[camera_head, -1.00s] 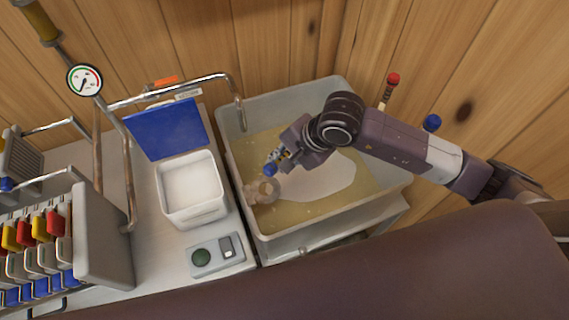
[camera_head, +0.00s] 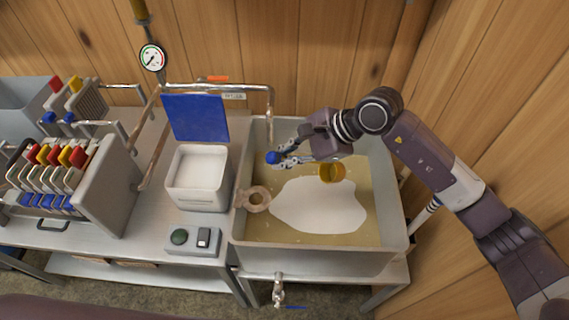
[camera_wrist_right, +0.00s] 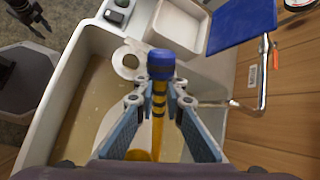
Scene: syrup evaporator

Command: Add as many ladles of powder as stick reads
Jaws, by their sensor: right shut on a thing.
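My right gripper (camera_head: 290,159) is shut on a yellow stick with black bands and a blue knob (camera_wrist_right: 161,64). The knob also shows at the fingertips (camera_head: 273,157) in the head view. An amber cup-like piece (camera_head: 332,173) shows below the hand, over the tank; its join to the stick is hidden. The grey tank (camera_head: 300,257) holds golden liquid with a white patch (camera_head: 318,205) on it. A beige ring (camera_head: 257,198) sits empty at its left edge. An open box of white powder (camera_head: 197,200) stands left of the tank. A dark part at the wrist view's top left may be my left gripper (camera_wrist_right: 28,12).
A blue lid (camera_head: 195,118) stands up behind the powder box. A metal pipe (camera_head: 271,103) bends over the tank's back edge. A rack with coloured handles (camera_head: 55,178) stands left. A gauge (camera_head: 152,57) is behind.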

